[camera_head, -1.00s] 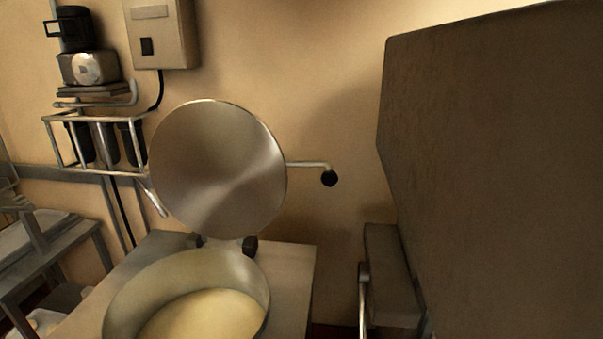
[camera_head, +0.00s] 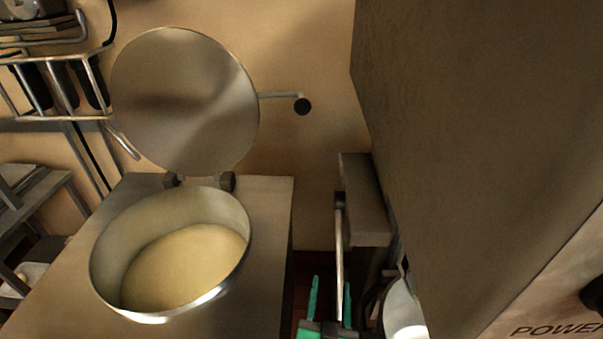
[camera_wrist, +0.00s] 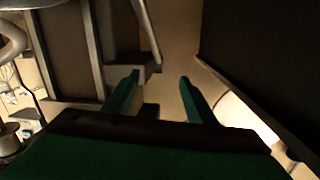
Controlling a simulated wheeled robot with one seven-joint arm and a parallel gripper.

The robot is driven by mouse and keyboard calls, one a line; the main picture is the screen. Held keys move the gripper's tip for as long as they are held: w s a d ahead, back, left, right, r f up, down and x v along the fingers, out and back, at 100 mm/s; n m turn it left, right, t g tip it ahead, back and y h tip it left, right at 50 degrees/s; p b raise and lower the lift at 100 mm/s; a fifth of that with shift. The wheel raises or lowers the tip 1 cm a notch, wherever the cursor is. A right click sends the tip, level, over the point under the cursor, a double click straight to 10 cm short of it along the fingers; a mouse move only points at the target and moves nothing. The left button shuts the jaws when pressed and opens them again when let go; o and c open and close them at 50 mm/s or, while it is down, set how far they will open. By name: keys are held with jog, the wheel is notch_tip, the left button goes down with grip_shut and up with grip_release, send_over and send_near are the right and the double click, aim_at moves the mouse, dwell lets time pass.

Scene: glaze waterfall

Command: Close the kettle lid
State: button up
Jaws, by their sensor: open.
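The kettle (camera_head: 243,262) is a round metal pot set in a steel counter, with pale yellow contents inside. Its round steel lid (camera_head: 185,100) stands raised, open at the back on two dark hinges. A thin bar with a black knob (camera_head: 303,106) sticks out to the right of the lid. My gripper (camera_head: 330,284) has green fingers and is low, right of the kettle counter, well apart from the lid. In the wrist view my gripper (camera_wrist: 158,85) is open with nothing between its fingers. The lid cannot be made out in the wrist view.
A large brown cabinet (camera_head: 450,130) fills the right side. A grey box with a vertical metal bar (camera_head: 339,245) stands between it and the kettle counter (camera_head: 272,215). A wire rack (camera_head: 60,85) hangs on the left wall. The space above the kettle is clear.

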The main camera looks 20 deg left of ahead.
jog(key=w+a+r+n+y, duration=0.1)
jog(key=w+a+r+y, duration=0.15)
jog(key=w+r, duration=0.55)
jog(key=n+g+y, duration=0.1)
jog(key=n+y, duration=0.2)
jog(key=n, duration=0.3)
send_near(304, 112)
jog(key=w, duration=0.2)
jog(key=x, duration=0.9)
jog(key=shift+w+a, duration=0.1)
jog(key=shift+a, duration=0.25)
jog(key=shift+w+a, duration=0.35)
jog(key=shift+w, duration=0.15)
jog(key=shift+a, duration=0.2)
